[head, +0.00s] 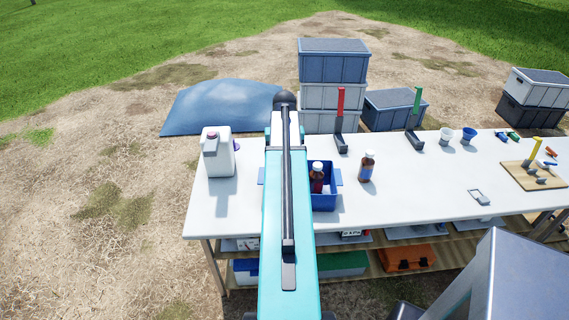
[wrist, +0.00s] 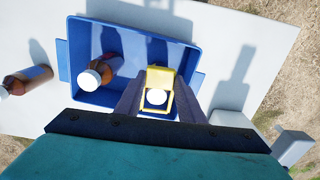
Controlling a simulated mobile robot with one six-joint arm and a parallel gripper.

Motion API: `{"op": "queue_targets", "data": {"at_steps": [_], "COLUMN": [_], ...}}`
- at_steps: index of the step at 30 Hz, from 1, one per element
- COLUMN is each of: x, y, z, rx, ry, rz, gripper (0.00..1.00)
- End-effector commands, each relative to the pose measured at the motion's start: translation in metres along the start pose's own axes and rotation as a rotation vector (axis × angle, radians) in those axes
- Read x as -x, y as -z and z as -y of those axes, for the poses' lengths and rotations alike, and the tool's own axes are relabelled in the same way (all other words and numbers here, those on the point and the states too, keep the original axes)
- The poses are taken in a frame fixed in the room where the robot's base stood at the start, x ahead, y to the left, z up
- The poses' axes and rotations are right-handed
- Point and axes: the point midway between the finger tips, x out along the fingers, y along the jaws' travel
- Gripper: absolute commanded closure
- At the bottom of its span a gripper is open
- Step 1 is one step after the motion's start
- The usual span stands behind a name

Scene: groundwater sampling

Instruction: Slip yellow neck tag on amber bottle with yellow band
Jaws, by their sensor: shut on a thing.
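My gripper (wrist: 157,88) is shut on the yellow neck tag (wrist: 160,75), a small square frame, in the wrist view. A white bottle cap (wrist: 156,97) shows through the tag's opening, inside the blue crate (wrist: 88,35). Whether the tag is around the neck or still above the cap I cannot tell. The bottle's body and band under it are mostly hidden by the tag and fingers. In the head view my arm hides the gripper, the tag and this bottle. Another amber bottle (wrist: 97,72) stands in the crate, to the left; it also shows in the head view (head: 316,183).
An amber bottle with a blue band (head: 367,168) stands outside the crate. A white jug (head: 221,158) stands at the table's left. Red (head: 340,105) and green (head: 415,108) handled items, cups (head: 469,135) and a wooden board (head: 520,178) lie rightward.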

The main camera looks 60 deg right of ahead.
Motion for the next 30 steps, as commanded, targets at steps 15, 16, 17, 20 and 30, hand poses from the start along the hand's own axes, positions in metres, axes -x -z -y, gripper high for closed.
{"op": "queue_targets", "data": {"at_steps": [15,16,17,20,30], "x": [-0.011,-0.011,-0.012,-0.014,-0.021], "y": [0.0,0.0,0.0,0.0,0.0], "z": [0.0,0.0,0.0,0.0,-0.001], "rx": [0.0,0.0,0.0,-0.001,-0.001], "ry": [0.0,0.0,0.0,0.0,0.0], "rz": [0.0,0.0,0.0,0.0,0.0], "gripper": [0.78,0.78,0.78,0.78,0.78]}}
